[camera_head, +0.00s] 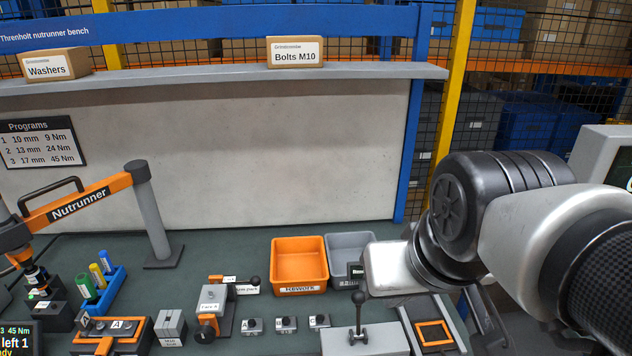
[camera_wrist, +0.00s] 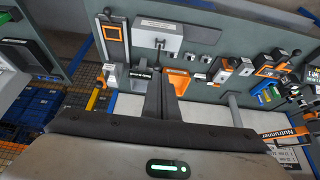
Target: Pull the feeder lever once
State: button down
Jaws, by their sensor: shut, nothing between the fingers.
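A lever with a black ball knob (camera_head: 359,298) stands upright on a light grey box (camera_head: 368,343) at the bottom middle of the head view. In the wrist view the same grey box (camera_wrist: 172,29) and lever (camera_wrist: 158,44) show near the top. No readable label tells me that this is the feeder lever. A second black-knobbed handle (camera_head: 254,283) sits on the fixture to its left. My gripper (camera_wrist: 160,85) is shut and empty, with its fingers apart from the lever box in the wrist view. In the head view its fingers are not clearly visible.
An orange rework bin (camera_head: 299,288) and a grey bin (camera_head: 349,243) stand behind the lever box. An orange-framed panel (camera_head: 433,333) is on its right and small button blocks (camera_head: 286,324) on its left. The nutrunner arm (camera_head: 85,196) is at far left. The green bench top is clear behind the fixtures.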

dwell(0.4)
jog(key=w+f+m+g+b, duration=0.1)
jog(key=w+f, duration=0.4)
jog(key=w, duration=0.7)
jog(key=w+f+m+g+b, duration=0.1)
jog(key=w+f+g+b, duration=0.2)
jog(key=w, duration=0.9)
notch_tip(320, 180, down, 3)
jog(key=b, duration=0.3)
jog(key=shift+d+h, duration=0.4)
jog(key=shift+f, duration=0.1)
send_over(358, 313)
jog(key=w, duration=0.4)
notch_tip(358, 313, down, 9)
jog(key=shift+w+d+b, duration=0.15)
jog(key=shift+d+b, duration=0.2)
jog(key=shift+b, duration=0.35)
